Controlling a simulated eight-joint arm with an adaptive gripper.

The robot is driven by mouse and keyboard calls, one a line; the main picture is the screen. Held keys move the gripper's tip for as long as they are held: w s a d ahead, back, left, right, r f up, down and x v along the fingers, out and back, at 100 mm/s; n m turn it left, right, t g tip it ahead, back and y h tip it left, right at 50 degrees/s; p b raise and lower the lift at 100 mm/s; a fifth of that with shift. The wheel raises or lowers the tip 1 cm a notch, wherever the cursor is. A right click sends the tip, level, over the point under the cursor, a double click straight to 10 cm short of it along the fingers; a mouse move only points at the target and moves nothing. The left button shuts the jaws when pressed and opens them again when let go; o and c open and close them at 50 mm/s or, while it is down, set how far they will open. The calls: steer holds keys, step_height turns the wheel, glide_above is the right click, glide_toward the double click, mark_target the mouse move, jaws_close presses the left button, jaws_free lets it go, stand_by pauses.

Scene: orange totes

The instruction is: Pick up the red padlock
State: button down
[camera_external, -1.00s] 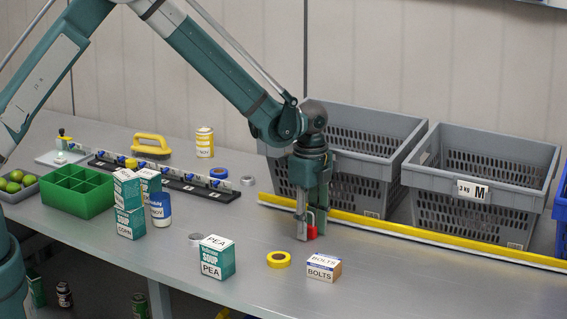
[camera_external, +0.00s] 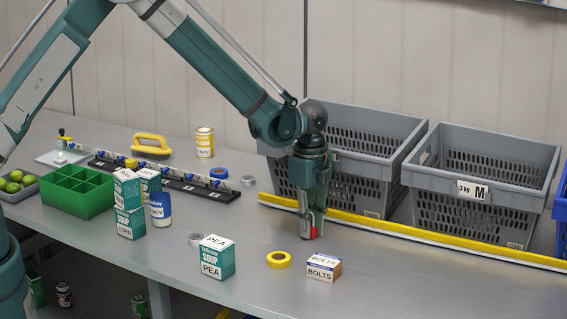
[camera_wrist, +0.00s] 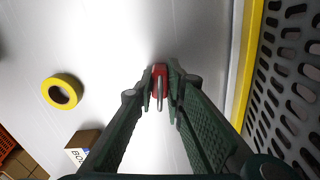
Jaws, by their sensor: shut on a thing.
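The red padlock (camera_wrist: 159,72) is between the two fingertips of my gripper (camera_wrist: 160,88) in the wrist view, with its metal shackle pointing toward the camera. In the external view a small part of the red padlock (camera_external: 314,232) shows at the tips of my gripper (camera_external: 307,228). My gripper points down and is shut on the padlock, low at the table surface. The fingers hide part of the padlock, and I cannot tell whether it touches the table.
A yellow rail (camera_external: 400,228) runs behind my gripper, before two grey crates (camera_external: 475,180). A yellow tape roll (camera_external: 279,260) and a BOLTS box (camera_external: 323,268) lie nearer the front. A PEA soup box (camera_external: 215,258) stands left. The table right of the BOLTS box is clear.

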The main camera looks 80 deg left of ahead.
steer(key=shift+r, duration=5)
